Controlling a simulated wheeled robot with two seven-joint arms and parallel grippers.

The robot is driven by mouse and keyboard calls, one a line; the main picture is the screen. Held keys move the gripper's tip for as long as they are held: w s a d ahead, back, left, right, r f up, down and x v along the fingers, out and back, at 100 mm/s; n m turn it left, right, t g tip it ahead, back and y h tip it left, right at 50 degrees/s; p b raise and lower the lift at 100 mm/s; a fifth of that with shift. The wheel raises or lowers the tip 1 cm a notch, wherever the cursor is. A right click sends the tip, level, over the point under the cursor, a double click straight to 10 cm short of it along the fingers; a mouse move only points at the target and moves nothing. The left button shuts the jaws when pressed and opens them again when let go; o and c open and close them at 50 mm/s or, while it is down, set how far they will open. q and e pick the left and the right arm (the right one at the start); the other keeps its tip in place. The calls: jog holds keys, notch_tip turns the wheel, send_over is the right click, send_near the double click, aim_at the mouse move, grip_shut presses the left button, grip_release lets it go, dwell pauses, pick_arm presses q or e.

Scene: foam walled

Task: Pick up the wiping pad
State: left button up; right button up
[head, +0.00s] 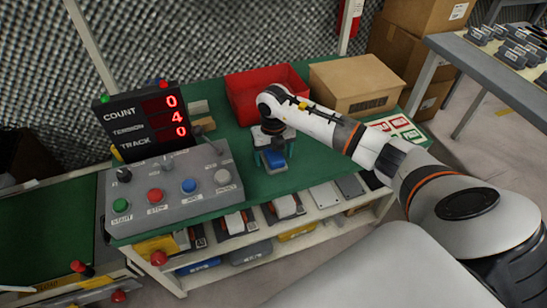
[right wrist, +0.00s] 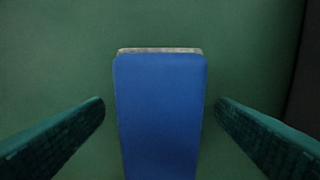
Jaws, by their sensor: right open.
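The wiping pad (head: 274,159) is a small blue block on the green bench top, to the right of the control panel. In the right wrist view the blue pad (right wrist: 160,110) has a thin greyish edge at its far end and runs out of the bottom of the picture. My right gripper (head: 271,157) points down over the pad. In the wrist view its two fingers (right wrist: 160,118) stand open on either side of the pad, with a gap of green on each side. My left gripper is not in view.
A grey control panel (head: 172,190) with buttons and a black display (head: 143,122) stand left of the pad. A red bin (head: 240,91) and a cardboard box (head: 357,80) stand behind. Printed cards (head: 396,128) lie at the right. Shelves with several items are below.

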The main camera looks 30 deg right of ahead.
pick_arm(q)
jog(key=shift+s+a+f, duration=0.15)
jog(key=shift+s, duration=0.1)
pick_arm(e)
jog(key=shift+r, duration=0.1)
jog(key=c, duration=1.1)
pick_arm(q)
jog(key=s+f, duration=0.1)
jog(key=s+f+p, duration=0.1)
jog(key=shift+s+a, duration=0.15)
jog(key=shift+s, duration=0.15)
pick_arm(e)
notch_tip(320, 180, up, 10)
